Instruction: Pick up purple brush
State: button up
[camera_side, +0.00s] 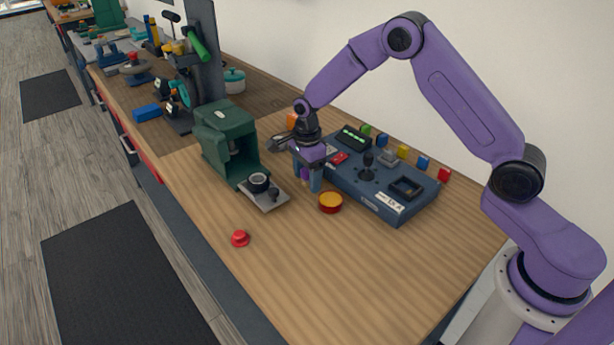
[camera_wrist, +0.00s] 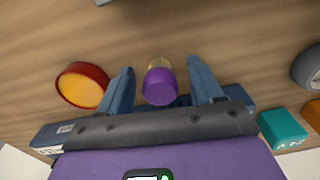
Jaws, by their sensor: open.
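The purple brush (camera_wrist: 159,87), with a purple top and a tan part behind it, is between the fingers of my gripper (camera_wrist: 160,74) in the wrist view. A gap shows on each side of it, so the gripper is open and not closed on it. In the side view my gripper (camera_side: 307,178) points down near the table, left of the blue control box. Only a small purple patch of the brush (camera_side: 305,179) shows there between the blue fingers, and the rest is hidden.
A red-rimmed orange-yellow round dish (camera_side: 330,202) stands close beside my gripper. The blue control box (camera_side: 395,207) is to the right, the green machine (camera_side: 222,145) to the left. A red knob (camera_side: 240,238) lies nearer the front. The front right tabletop (camera_side: 370,270) is clear.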

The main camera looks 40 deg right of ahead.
aim_at(307, 170)
jog(key=c, duration=1.1)
jog(key=shift+r, duration=0.1)
jog(key=shift+c, duration=0.2)
jog(key=shift+r, duration=0.55)
notch_tip(307, 170, up, 2)
jog(key=shift+r, duration=0.1)
jog(key=s+d+r, duration=0.1)
jog(key=s+r, duration=0.8)
jog(key=s, duration=0.5)
jog(key=shift+d+r, duration=0.25)
jog(key=shift+d, duration=0.1)
